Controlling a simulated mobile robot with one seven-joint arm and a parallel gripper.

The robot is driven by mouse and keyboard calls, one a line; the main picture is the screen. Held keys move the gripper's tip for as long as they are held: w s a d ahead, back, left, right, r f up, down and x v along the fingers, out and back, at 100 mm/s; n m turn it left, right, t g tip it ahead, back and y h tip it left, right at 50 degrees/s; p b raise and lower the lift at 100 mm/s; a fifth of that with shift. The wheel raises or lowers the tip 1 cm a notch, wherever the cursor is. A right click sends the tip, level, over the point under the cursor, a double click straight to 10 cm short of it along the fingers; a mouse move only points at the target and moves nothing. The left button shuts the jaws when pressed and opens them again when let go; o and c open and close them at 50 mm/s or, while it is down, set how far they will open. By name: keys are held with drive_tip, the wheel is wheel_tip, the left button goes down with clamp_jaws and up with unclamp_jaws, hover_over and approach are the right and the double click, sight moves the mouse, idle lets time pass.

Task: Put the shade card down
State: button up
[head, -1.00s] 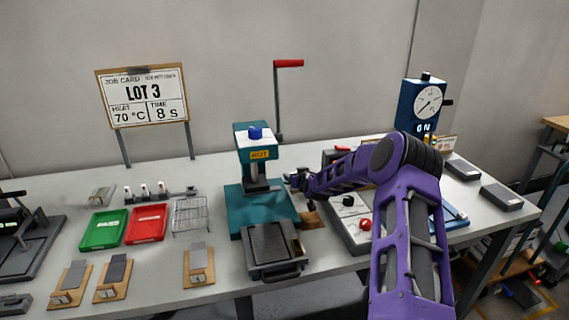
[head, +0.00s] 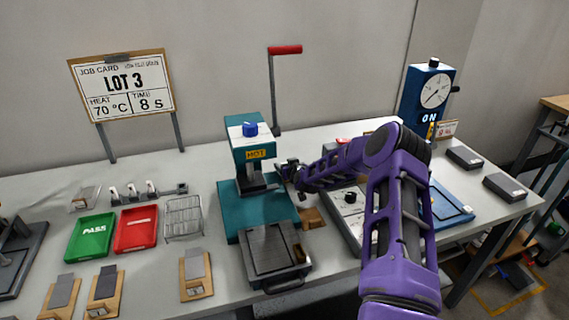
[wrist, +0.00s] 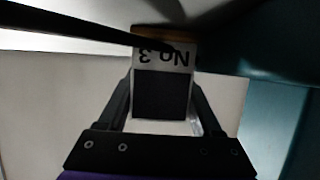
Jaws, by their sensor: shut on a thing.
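The shade card (wrist: 162,92) shows in the wrist view as a pale card marked "No 3", upside down, with a dark grey square. A brown strip runs along its top edge. My gripper (wrist: 164,112) is shut on it, one finger at each side. In the head view my gripper (head: 286,172) is just right of the teal press marked HOT (head: 250,165). The card is too small or hidden to make out there. A brown wooden block (head: 312,218) sits on the table below my gripper. I cannot tell whether the card touches anything beneath it.
A dark flat plate (head: 272,252) lies before the press. Green (head: 90,237) and red (head: 136,229) trays, a wire rack (head: 184,217) and several wooden boards with grey pieces (head: 195,274) are left. Bare table lies between them.

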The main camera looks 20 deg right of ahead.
drive_tip(key=shift+r, duration=0.15)
drive_tip(key=shift+f+b, duration=0.25)
drive_tip(key=shift+b, duration=0.05)
drive_tip(key=o, duration=1.3)
drive_tip(key=shift+r, duration=0.1)
drive_tip(key=shift+o, duration=0.2)
drive_tip(key=shift+r, duration=0.1)
